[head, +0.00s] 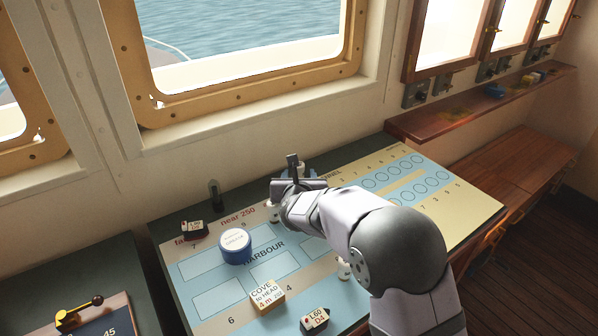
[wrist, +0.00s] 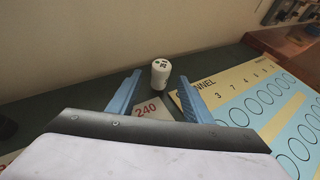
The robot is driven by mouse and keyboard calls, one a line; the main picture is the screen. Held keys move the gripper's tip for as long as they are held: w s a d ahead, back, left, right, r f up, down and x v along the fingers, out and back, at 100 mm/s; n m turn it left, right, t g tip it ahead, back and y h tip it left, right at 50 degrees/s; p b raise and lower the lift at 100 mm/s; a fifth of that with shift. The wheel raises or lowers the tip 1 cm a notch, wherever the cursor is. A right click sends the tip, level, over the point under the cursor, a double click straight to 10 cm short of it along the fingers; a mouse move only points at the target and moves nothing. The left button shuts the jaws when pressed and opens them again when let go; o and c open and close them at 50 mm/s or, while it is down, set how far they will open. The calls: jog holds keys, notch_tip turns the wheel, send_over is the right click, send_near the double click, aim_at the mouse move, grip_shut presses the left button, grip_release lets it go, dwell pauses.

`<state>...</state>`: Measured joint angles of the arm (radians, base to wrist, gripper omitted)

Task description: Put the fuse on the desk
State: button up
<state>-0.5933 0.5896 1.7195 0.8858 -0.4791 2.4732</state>
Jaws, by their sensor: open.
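A small white cylinder (wrist: 161,72) with dark print on its top stands upright on the dark back strip of the chart desk (wrist: 85,118) in the wrist view. It looks like the fuse, though I cannot be sure. My gripper (wrist: 159,82) is open, its two blue-grey fingers apart with the cylinder just beyond and between their tips. Nothing is held. In the head view my gripper (head: 296,176) is over the back edge of the chart desk (head: 372,153), and largely hides what stands behind it.
A blue round tin (head: 235,247), a cream block (head: 267,295), a dark labelled block (head: 314,320) and another (head: 194,229) sit on the chart. Small white pegs (head: 344,268) stand near my arm. A wooden shelf (head: 480,105) is at right. The chart's right side is clear.

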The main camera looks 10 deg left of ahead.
jog(key=shift+p+x, duration=0.8)
jog(key=shift+x, duration=1.7)
jog(key=shift+s, duration=0.1)
grip_shut()
jog(key=shift+r, duration=0.1)
notch_tip(320, 180, up, 10)
jog(key=shift+f+p, duration=0.1)
jog(key=shift+p, duration=0.8)
notch_tip(320, 180, up, 6)
jog(key=p, duration=0.6)
send_over(299, 173)
jog(key=w, duration=0.2)
jog(key=shift+s+a+f, duration=0.15)
jog(key=shift+s, duration=0.05)
